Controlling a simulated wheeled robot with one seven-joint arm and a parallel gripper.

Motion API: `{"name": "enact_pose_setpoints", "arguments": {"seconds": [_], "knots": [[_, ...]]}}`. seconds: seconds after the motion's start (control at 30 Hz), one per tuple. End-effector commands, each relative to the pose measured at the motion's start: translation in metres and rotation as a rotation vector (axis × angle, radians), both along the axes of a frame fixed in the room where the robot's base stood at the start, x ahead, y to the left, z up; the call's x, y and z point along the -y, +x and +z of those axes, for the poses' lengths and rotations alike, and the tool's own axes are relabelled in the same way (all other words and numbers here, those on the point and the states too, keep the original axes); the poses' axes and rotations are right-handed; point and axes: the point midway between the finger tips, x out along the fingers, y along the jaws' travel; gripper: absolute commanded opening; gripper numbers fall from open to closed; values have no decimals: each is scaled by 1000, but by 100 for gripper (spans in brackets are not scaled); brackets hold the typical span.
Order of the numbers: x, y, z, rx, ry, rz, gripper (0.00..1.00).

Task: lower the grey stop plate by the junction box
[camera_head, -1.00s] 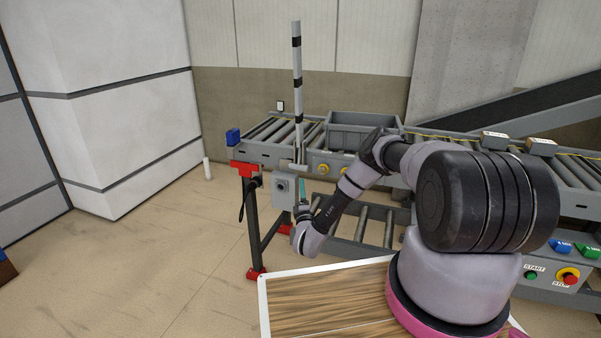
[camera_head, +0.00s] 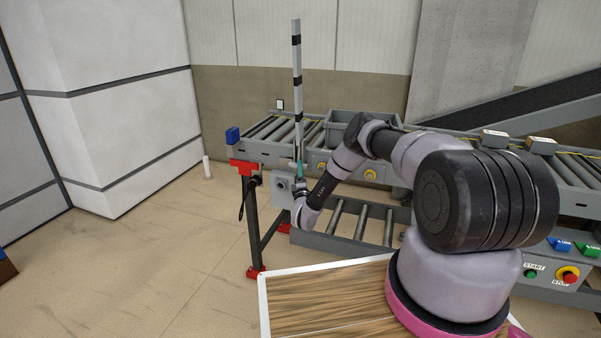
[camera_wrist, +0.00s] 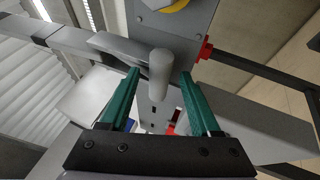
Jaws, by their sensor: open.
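The grey junction box (camera_head: 284,187) hangs at the conveyor's left end, below a tall black-and-white striped post (camera_head: 297,90). My gripper (camera_head: 299,170) is beside the box, near the foot of the post, and hides part of that spot. In the wrist view my gripper (camera_wrist: 165,97) has its two teal fingers apart. A rounded grey peg (camera_wrist: 159,75) shows between them, with visible gaps on both sides. A grey plate-like piece (camera_wrist: 118,45) lies behind the peg; I cannot tell for certain whether it is the stop plate.
The roller conveyor carries a grey bin (camera_head: 345,118). A red bracket (camera_head: 245,167) and a blue block (camera_head: 232,136) sit at its left end. A lower roller rack (camera_head: 350,222) is beneath my arm. The floor to the left is open.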

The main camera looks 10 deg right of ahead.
Motion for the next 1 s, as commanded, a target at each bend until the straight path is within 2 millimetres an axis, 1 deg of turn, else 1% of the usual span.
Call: {"name": "enact_pose_setpoints", "arguments": {"seconds": [0.13,0.17,0.2,0.27,0.3,0.33,1.0], "knots": [[0,0,0,0,0,0,64],[0,0,0,0,0,0,60],[0,0,0,0,0,0,45],[0,0,0,0,0,0,22],[0,0,0,0,0,0,6],[0,0,0,0,0,0,0],[1,0,-1,-1,0,-2,0]]}}
